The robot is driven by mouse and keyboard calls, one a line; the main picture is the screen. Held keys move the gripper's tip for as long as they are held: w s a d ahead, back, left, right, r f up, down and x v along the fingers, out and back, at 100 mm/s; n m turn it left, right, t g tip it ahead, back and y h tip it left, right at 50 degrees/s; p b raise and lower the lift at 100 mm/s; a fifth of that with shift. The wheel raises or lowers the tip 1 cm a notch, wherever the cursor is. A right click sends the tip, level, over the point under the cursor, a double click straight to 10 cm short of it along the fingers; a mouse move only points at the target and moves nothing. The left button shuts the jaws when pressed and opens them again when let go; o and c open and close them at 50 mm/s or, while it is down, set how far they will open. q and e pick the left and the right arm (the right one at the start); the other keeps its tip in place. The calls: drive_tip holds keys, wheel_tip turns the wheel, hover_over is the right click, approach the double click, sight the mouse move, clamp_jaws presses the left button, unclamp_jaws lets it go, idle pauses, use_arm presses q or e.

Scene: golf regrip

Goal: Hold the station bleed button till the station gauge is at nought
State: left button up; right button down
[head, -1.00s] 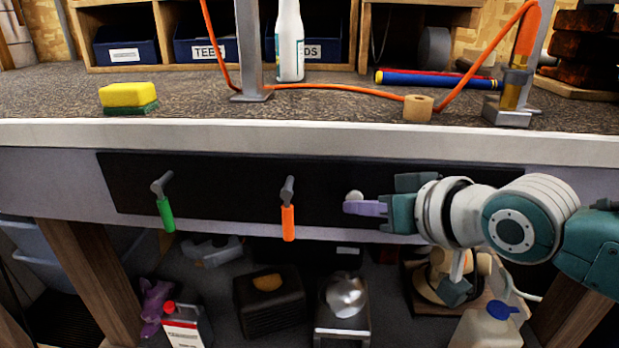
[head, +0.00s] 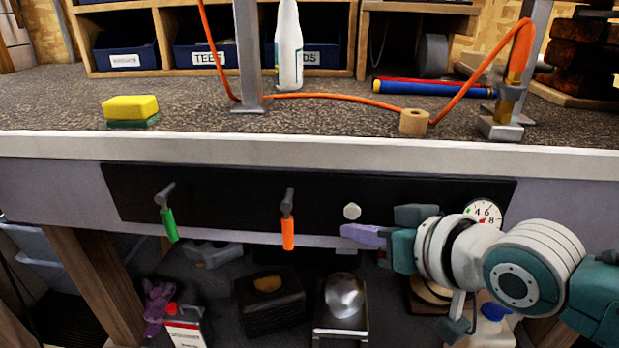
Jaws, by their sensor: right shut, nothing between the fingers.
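The pale round bleed button (head: 352,211) sits on the black panel under the bench edge, in full view. The white gauge (head: 484,211) is at the panel's right end, its lower part hidden by my right arm. The figures 4, 6 and 8 show on it, with some red near the middle; I cannot read its value. My right gripper (head: 346,233) comes in from the right, shut and empty. Its lilac fingertips point left, just below the button in the picture, and do not cover it. My left gripper is not in view.
A green-handled valve (head: 169,222) and an orange-handled valve (head: 288,230) hang on the panel to the left. Several items stand below.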

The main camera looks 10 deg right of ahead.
drive_tip(key=s+p, duration=0.1)
drive_tip(key=s, duration=0.1)
drive_tip(key=s+a+p, duration=0.1)
drive_tip(key=s, duration=0.1)
drive_tip(key=shift+a+r+p, duration=0.1)
drive_tip(key=shift+p, duration=0.2)
drive_tip(key=s+d+r+g+h+p, duration=0.2)
drive_tip(key=s+d+r+g+p, duration=0.15)
drive_tip(key=s+r+p, duration=0.7)
drive_tip(key=s+d+r+g+h+p, duration=0.2)
drive_tip(key=s+r+g+p, duration=0.2)
drive_tip(key=s+r+p, duration=0.65)
wheel_tip(320, 180, up, 38)
drive_tip(key=s+p, duration=0.2)
drive_tip(key=p, duration=3.2)
drive_tip(key=shift+s, duration=0.35)
drive_tip(key=shift+a, duration=0.1)
